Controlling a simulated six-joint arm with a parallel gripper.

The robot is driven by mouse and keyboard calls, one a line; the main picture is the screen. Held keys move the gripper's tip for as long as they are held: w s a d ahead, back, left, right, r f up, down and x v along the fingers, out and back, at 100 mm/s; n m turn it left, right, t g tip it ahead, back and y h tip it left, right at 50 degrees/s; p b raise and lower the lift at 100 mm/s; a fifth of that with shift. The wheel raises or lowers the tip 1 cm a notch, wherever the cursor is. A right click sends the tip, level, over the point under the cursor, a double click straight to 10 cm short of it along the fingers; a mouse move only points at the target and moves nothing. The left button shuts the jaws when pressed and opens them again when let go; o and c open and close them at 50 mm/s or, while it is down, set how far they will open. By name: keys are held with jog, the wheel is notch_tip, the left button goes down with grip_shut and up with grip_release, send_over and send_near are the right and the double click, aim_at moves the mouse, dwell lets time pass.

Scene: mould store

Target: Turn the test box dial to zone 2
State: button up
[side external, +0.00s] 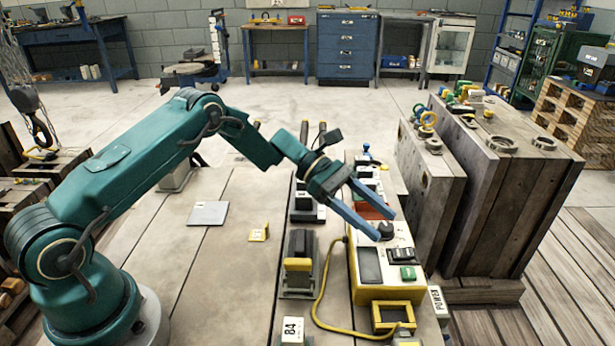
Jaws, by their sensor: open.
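The test box (366,293) stands at the right side of the wooden bench, with a white top and yellow lower sides. Its black round dial (386,231) sits on the far part of the top. A dark panel, a black switch (401,254) and a green button (408,273) are nearer the front. My gripper (384,223) is open, its two blue fingers reaching down and right to the dial. The fingertips are close to the dial, one at each side in the picture; whether they touch it cannot be told. The zone marks and dial pointer are too small to read.
A yellow cable (318,300) loops left of the box. A clamp-like block (298,262), a grey plate (208,213) and a B4 sign (292,330) are on the bench. Large wooden mould blocks (490,200) stand close on the right. The bench's left middle is mostly clear.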

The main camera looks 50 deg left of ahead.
grip_shut()
jog(key=shift+w, duration=0.2)
jog(key=shift+r+m+g, duration=0.1)
jog(key=shift+m+g, duration=0.3)
jog(key=shift+g, duration=0.1)
jog(key=shift+w, duration=0.1)
jog(key=shift+m+g, duration=0.4)
jog(key=shift+a, duration=0.1)
grip_release()
